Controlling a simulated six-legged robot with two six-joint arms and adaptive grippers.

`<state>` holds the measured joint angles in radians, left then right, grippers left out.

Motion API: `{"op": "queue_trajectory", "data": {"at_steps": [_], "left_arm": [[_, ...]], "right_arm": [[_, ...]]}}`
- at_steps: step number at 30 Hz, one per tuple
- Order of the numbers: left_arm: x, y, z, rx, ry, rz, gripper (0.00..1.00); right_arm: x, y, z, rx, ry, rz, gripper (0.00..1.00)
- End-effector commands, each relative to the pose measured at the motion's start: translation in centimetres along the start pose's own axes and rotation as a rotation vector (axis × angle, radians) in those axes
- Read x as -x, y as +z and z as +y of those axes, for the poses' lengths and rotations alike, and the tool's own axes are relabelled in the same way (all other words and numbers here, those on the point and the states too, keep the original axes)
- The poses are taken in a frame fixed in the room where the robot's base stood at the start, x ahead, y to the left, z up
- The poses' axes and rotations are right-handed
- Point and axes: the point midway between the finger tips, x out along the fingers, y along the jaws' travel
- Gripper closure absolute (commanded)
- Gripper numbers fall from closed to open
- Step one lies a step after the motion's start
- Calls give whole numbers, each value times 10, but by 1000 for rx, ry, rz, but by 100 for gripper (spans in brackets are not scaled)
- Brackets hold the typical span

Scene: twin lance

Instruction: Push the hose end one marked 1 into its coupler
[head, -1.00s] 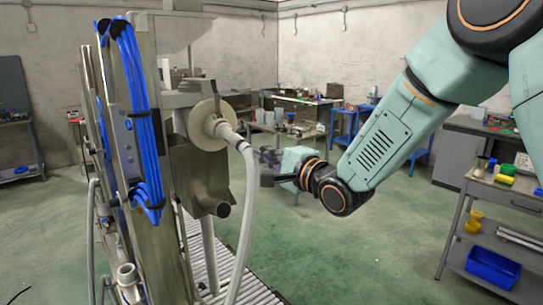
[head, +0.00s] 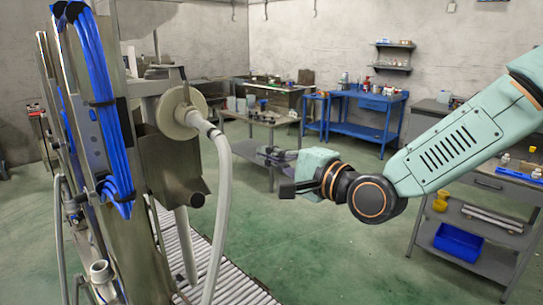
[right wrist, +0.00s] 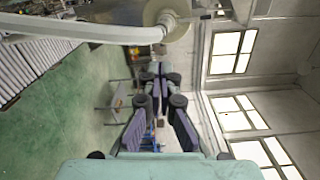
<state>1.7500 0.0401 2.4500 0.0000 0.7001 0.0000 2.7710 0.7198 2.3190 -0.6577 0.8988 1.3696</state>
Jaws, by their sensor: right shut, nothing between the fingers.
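A pale hose (head: 221,200) hangs in a curve in front of the machine. Its upper end, with a dark band, meets the middle of a round cream coupler flange (head: 183,112); I cannot tell how deep it sits. No mark 1 is readable. In the right wrist view the hose (right wrist: 90,32) runs across the top left to the flange (right wrist: 168,18). My right gripper (head: 270,171) is shut and empty, to the right of the hose and apart from it in the picture. Its fingers (right wrist: 156,72) come together in the right wrist view. My left gripper is not seen.
A metal machine frame (head: 130,230) with blue hose bundles (head: 108,125) stands at the left. A slatted roller track (head: 225,275) lies below. A blue workbench (head: 365,108) and a grey cart (head: 490,235) stand at the back and right. Green floor is clear between.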

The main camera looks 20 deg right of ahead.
Motion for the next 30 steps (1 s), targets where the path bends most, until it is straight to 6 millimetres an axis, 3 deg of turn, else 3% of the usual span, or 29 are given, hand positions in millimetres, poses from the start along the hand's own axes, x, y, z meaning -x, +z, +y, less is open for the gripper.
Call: {"op": "queue_trajectory", "data": {"at_steps": [14, 19, 24, 30], "left_arm": [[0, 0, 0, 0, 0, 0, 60], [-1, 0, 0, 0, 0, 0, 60], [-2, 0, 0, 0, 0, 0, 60], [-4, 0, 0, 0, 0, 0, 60]], "right_arm": [[4, 1, 0, 0, -1, -3, 100], [2, 5, 14, 28, 39, -11, 100], [-17, 4, 31, 128, 95, -15, 100], [-50, 5, 30, 157, 91, -14, 100]]}}
